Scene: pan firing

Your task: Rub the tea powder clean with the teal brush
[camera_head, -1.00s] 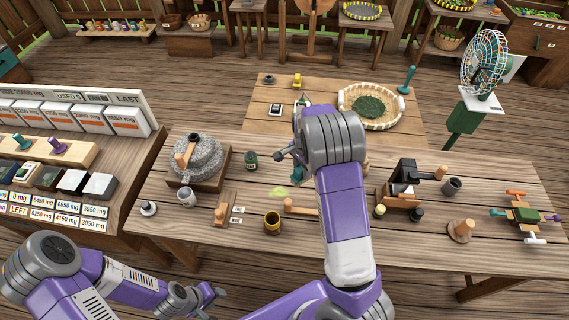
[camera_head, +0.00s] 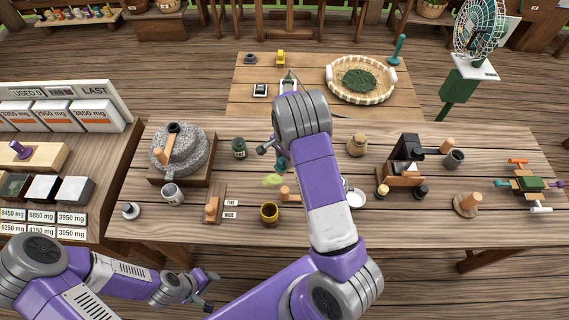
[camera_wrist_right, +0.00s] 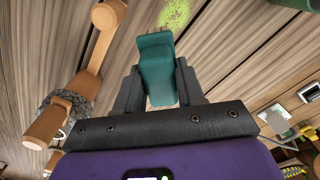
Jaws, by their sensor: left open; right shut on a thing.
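The teal brush (camera_head: 281,162) is in my right gripper, partly hidden behind the forearm in the head view. In the right wrist view the teal brush (camera_wrist_right: 157,68) stands between the two dark fingers of my right gripper (camera_wrist_right: 158,88), which are shut on it. The tea powder (camera_head: 273,180) is a small yellow-green patch on the wooden table, just in front of the brush. In the right wrist view the powder (camera_wrist_right: 174,13) lies beyond the brush end; contact is not visible. My left gripper (camera_head: 203,293) is open and empty, low at the front, left of centre.
Near the powder are a brass cup (camera_head: 269,214), a green jar (camera_head: 239,148) and a wooden handle (camera_head: 288,194). A stone mill (camera_head: 180,150) stands at the left, with a grey mug (camera_head: 172,194) before it. A tan jar (camera_head: 357,145) stands right of my arm.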

